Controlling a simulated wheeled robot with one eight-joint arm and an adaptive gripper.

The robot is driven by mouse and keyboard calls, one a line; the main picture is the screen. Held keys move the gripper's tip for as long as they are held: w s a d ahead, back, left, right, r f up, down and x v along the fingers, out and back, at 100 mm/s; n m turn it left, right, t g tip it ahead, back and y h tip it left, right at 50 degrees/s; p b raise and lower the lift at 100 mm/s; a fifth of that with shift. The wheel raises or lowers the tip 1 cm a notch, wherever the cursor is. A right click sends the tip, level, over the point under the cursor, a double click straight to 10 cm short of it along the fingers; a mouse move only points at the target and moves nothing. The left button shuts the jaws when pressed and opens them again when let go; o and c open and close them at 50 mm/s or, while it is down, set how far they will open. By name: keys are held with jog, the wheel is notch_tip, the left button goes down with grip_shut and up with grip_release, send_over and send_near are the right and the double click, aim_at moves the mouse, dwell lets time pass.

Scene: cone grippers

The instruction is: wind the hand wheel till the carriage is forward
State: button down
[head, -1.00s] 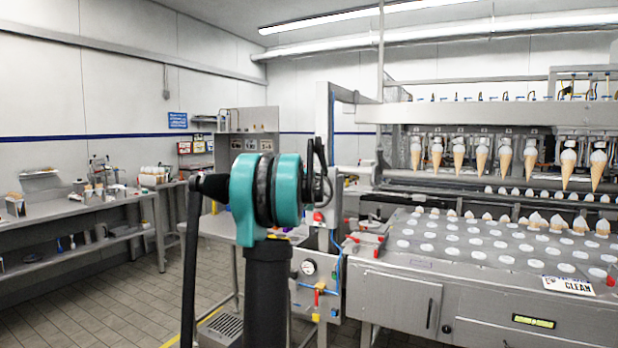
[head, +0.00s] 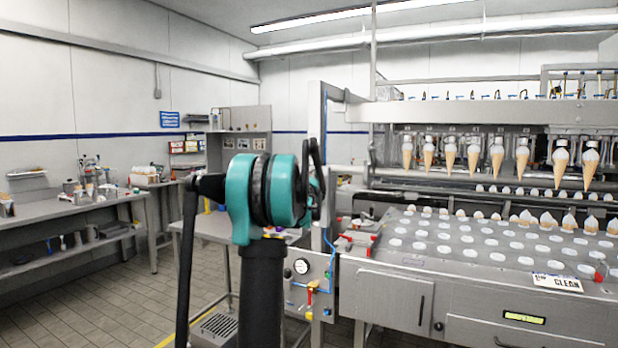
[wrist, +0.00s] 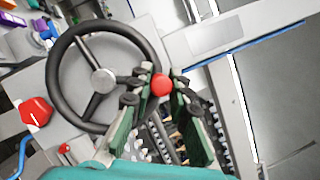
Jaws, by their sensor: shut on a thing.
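The black hand wheel (wrist: 60,85) with its grey hub (wrist: 103,80) fills the left of the wrist view. A red knob (wrist: 162,84) sits at the wheel's right rim. My gripper (wrist: 161,92) is shut on this knob, with a finger on either side. In the head view my arm hides the wheel, and only a dark part of my gripper shows behind the teal joint. A row of cones (head: 450,152) hangs point down from a bar (head: 450,115) on the machine at right. This bar may be the carriage; I cannot tell how far forward it is.
A steel table with round pockets (head: 480,240) lies below the hanging cones. A red angular knob (wrist: 36,112) stands left of the wheel. A gauge (head: 302,266) is on the machine's panel. A workbench (head: 70,215) is at left, with clear tiled floor before it.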

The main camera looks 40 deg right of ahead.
jog(key=shift+s+d, duration=0.25)
jog(key=c, duration=1.4)
grip_release()
jog(key=shift+d, duration=0.1)
jog(key=shift+a+f, duration=0.1)
jog(key=shift+a, duration=0.25)
jog(key=v, duration=1.1)
jog(key=shift+s+a+f, duration=0.15)
jog(key=shift+s, duration=0.1)
